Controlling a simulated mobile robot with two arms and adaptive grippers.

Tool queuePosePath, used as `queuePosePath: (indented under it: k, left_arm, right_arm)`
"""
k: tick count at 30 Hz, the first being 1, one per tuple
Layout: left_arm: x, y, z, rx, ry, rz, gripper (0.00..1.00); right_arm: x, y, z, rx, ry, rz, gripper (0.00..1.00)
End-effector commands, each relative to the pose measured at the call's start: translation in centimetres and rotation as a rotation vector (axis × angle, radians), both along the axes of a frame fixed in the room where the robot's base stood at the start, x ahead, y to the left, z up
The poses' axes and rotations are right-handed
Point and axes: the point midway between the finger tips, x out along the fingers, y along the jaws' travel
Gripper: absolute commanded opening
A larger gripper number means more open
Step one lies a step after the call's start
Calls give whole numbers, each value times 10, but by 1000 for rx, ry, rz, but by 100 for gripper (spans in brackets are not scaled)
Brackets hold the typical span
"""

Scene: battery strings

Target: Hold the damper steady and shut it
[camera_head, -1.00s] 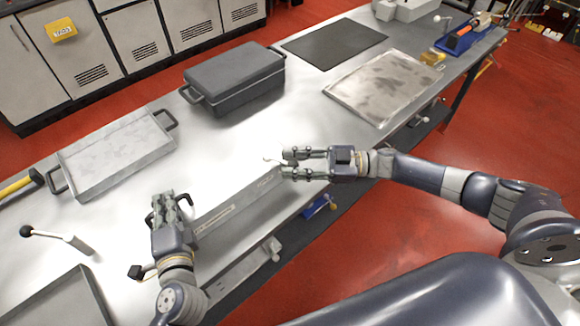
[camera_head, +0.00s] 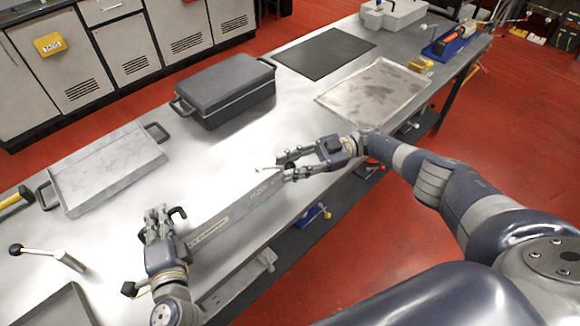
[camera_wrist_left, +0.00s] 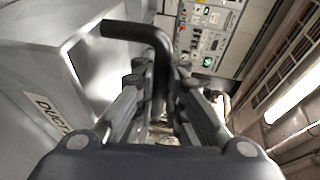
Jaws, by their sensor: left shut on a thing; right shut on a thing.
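The damper is a long grey metal duct box (camera_head: 228,208) at the table's front edge, with printed lettering on its side. Its label also shows in the left wrist view (camera_wrist_left: 52,112). My left gripper (camera_head: 157,212) is at the box's left end, shut on a black bent handle (camera_head: 178,212). In the left wrist view the handle (camera_wrist_left: 135,32) runs down between the fingers (camera_wrist_left: 160,85). My right gripper (camera_head: 279,166) is at the box's right end, shut on the damper lever (camera_head: 263,169), whose pale tip shows past the fingers. The fingers hide most of the lever.
A grey tray (camera_head: 62,200) and a dark lidded box (camera_head: 187,110) stand behind on the table. A black mat (camera_head: 325,52) and a flat metal plate (camera_head: 345,105) lie to the right. A loose black-knobbed lever (camera_head: 45,252) and a dark tray (camera_head: 60,312) are at the left.

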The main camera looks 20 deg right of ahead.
Motion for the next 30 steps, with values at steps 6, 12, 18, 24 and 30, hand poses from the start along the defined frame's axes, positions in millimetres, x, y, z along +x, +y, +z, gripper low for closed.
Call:
queuePosePath:
  k: [6,12,18,24,30]
  left_arm:
    - [-4,-3,-11,-1,22,-7,0]
    - [-4,-3,-11,-1,22,-7,0]
    - [-3,-3,-11,-1,21,-7,0]
    - [-3,-3,-10,-1,21,-7,0]
    - [-3,-3,-11,-1,21,-6,0]
  right_arm:
    - [-6,4,-5,-3,14,45,0]
    - [-6,4,-5,-4,16,53,0]
    - [-7,4,-5,-3,17,55,0]
    - [-6,4,-4,-2,16,54,46]
    - [-4,2,-3,-2,11,45,46]
